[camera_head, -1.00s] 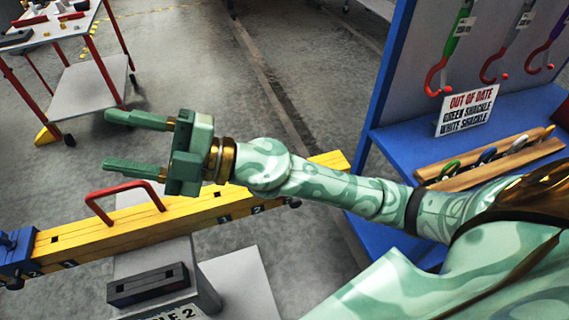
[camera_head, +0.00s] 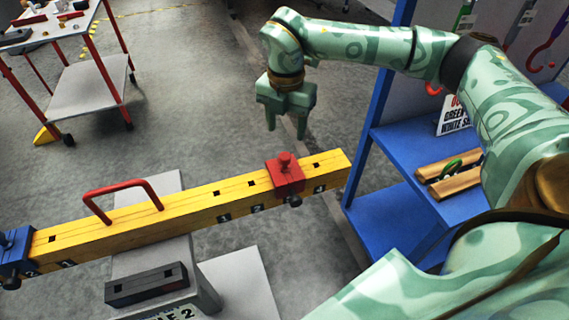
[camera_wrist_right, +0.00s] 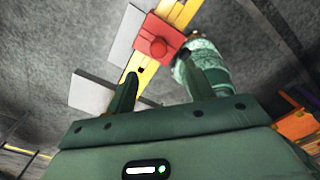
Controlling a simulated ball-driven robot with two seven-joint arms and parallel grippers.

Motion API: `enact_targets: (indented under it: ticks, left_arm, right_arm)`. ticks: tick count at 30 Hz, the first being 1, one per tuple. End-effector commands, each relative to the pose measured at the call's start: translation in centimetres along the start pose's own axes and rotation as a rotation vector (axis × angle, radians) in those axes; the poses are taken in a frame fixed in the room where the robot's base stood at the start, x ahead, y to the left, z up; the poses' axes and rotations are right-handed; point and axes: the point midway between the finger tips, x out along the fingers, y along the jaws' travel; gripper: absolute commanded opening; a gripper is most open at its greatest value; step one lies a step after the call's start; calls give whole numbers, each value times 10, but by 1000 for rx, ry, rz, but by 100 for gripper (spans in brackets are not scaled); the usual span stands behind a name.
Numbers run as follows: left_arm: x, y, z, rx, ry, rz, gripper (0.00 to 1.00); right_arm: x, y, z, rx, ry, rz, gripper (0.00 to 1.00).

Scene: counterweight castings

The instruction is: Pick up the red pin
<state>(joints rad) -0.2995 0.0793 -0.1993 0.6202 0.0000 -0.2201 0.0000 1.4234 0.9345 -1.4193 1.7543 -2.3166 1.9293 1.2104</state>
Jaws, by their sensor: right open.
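A red block (camera_head: 284,178) sits around the yellow beam near its right end, with a round red knob (camera_head: 286,160) on top. I cannot tell whether this knob is the red pin's head. My right gripper (camera_head: 286,128) is open and empty, pointing down, above and a little beyond the red block. In the right wrist view the red block (camera_wrist_right: 151,46) shows ahead of the open fingers (camera_wrist_right: 160,75), with clear space between. My left gripper is not in view.
The yellow beam (camera_head: 200,205) has a red handle (camera_head: 122,189) and a blue block (camera_head: 14,252) at its left end. A dark slotted block (camera_head: 147,284) lies in front. A blue shelf unit (camera_head: 395,205) stands right; a cart (camera_head: 75,88) stands far left.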

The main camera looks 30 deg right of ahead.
Motion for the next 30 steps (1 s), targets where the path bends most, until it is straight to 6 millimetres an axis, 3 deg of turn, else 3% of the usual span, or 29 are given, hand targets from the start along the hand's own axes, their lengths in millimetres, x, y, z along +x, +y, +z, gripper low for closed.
enact_targets:
  ticks: [1,4,11,19,28,29,30]
  left_arm:
    - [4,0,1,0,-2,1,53]
    - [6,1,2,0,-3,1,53]
    - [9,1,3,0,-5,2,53]
    - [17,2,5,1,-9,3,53]
    - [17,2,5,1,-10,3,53]
    - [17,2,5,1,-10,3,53]
    - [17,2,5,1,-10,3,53]
  right_arm:
    - [15,0,0,-2,2,-3,53]
    - [35,0,-1,-2,2,-3,53]
    - [56,1,-1,-3,2,1,53]
    - [98,2,-1,-4,3,-1,53]
    - [104,3,0,-4,2,2,53]
    - [104,3,0,-4,2,2,50]
    - [104,3,0,-4,2,2,39]
